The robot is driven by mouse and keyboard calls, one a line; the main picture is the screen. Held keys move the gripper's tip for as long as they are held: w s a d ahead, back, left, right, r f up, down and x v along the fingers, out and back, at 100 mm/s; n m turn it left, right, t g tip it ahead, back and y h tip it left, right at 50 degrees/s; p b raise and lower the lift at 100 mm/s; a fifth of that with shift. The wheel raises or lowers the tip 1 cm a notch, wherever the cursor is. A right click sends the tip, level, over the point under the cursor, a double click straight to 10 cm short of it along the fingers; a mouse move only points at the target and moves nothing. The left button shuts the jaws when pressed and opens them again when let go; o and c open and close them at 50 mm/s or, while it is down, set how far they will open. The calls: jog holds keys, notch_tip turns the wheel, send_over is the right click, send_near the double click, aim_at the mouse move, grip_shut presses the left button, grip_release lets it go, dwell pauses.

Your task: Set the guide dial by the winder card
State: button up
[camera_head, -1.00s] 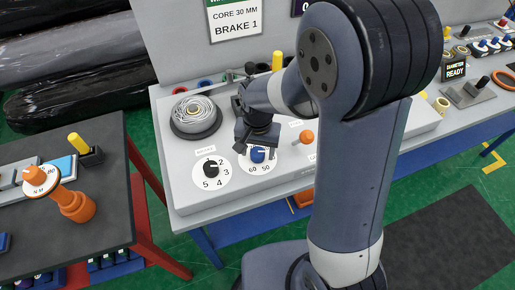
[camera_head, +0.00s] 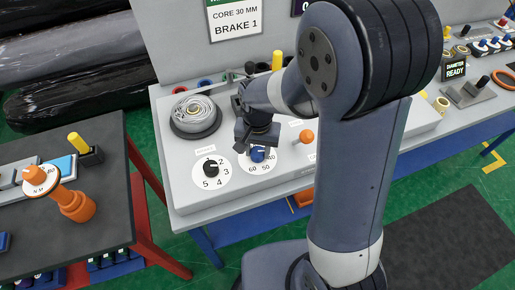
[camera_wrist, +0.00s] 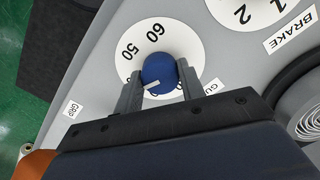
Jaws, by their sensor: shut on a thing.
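The guide dial is a blue knob (camera_head: 257,155) on a white round scale (camera_head: 265,168) on the grey console. The wrist view shows the blue knob (camera_wrist: 160,70) with a white pointer mark toward its lower left. On its scale (camera_wrist: 180,38) I read 60 and 50; other figures are partly hidden by my gripper. My gripper (camera_wrist: 163,84) is shut on the knob, one finger on each side; in the head view the gripper (camera_head: 258,146) sits over it. The winder card (camera_head: 235,20) on the wall reads "CORE 30 MM" and "BRAKE 1"; its top is cut off.
A black brake knob (camera_head: 210,168) on a numbered scale stands left of the guide dial. An orange-topped lever (camera_head: 306,137) stands to its right. A grey roll (camera_head: 196,115) sits behind. A dark side table (camera_head: 100,215) holds an orange dial stand (camera_head: 72,203).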

aim_at(258, 151)
jog(key=shift+n, duration=0.4)
jog(key=n+b, duration=0.1)
jog(key=n, duration=0.3)
jog(key=shift+n, duration=0.3)
jog(key=n, duration=0.5)
jog(key=shift+b, duration=0.3)
jog(key=shift+w+n, duration=0.1)
jog(key=shift+n, duration=0.2)
jog(key=o, duration=1)
jog(key=shift+r, duration=0.1)
notch_tip(258, 151, up, 11)
jog(key=shift+f, duration=0.15)
